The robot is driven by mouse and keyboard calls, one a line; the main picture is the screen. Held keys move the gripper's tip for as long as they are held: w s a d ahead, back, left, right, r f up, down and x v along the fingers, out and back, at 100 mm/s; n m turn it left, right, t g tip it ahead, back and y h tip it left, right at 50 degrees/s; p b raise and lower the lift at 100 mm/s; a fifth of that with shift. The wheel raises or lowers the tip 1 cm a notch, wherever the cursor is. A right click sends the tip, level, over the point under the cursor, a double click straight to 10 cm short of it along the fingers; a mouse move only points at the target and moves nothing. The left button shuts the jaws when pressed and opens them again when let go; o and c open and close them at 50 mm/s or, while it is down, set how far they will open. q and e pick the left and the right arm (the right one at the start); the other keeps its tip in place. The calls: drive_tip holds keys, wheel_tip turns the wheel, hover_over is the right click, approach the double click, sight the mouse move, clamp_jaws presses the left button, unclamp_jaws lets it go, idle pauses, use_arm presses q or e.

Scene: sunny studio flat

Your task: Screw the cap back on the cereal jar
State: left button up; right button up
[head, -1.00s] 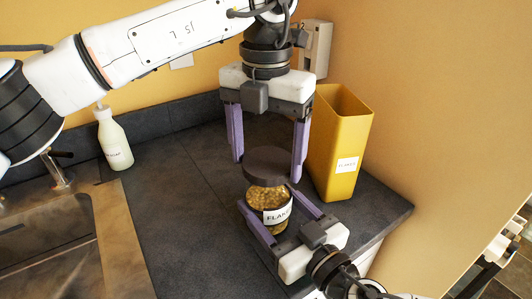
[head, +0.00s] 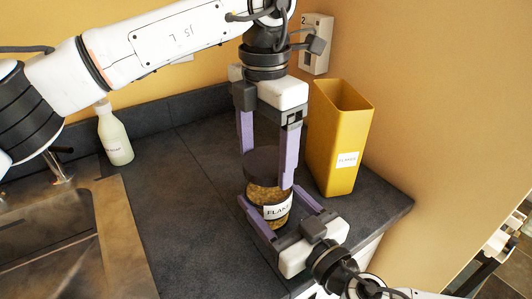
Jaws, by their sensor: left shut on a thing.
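The cereal jar (head: 277,211), clear with golden flakes and a white FLAKES label, stands upright near the counter's right front. Its dark round cap (head: 262,163) sits on top of it; whether the threads are engaged cannot be seen. My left gripper (head: 267,168) points down from above, shut on the cap, with one purple finger in front at the right and the other behind at the left. My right gripper (head: 272,196) reaches in low from the front right, its purple fingers on both sides of the jar body, shut on it.
A tall yellow FLAKES container (head: 335,145) stands close to the right of the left gripper. A soap bottle (head: 115,138) stands at the back left by the sink (head: 60,240). The dark counter (head: 180,200) between sink and jar is clear.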

use_arm(q)
drive_tip(key=m, duration=0.6)
drive_tip(key=shift+w+m, duration=0.2)
drive_tip(key=shift+m, duration=0.1)
drive_tip(key=m, duration=0.4)
drive_tip(key=shift+w, duration=0.15)
drive_tip(key=m, duration=0.6)
drive_tip(key=shift+w+d, duration=0.1)
drive_tip(key=shift+w, duration=0.05)
drive_tip(key=m, duration=0.4)
drive_tip(key=shift+d+m, duration=0.15)
drive_tip(key=shift+m, duration=0.25)
drive_tip(key=m, duration=0.6)
drive_tip(key=shift+d, duration=0.2)
drive_tip(key=m, duration=0.4)
drive_tip(key=shift+d+m, duration=0.1)
drive_tip(key=shift+m, duration=0.3)
drive_tip(key=m, duration=0.3)
drive_tip(key=shift+d+m, duration=0.1)
drive_tip(key=shift+m, duration=0.3)
drive_tip(key=o, duration=1)
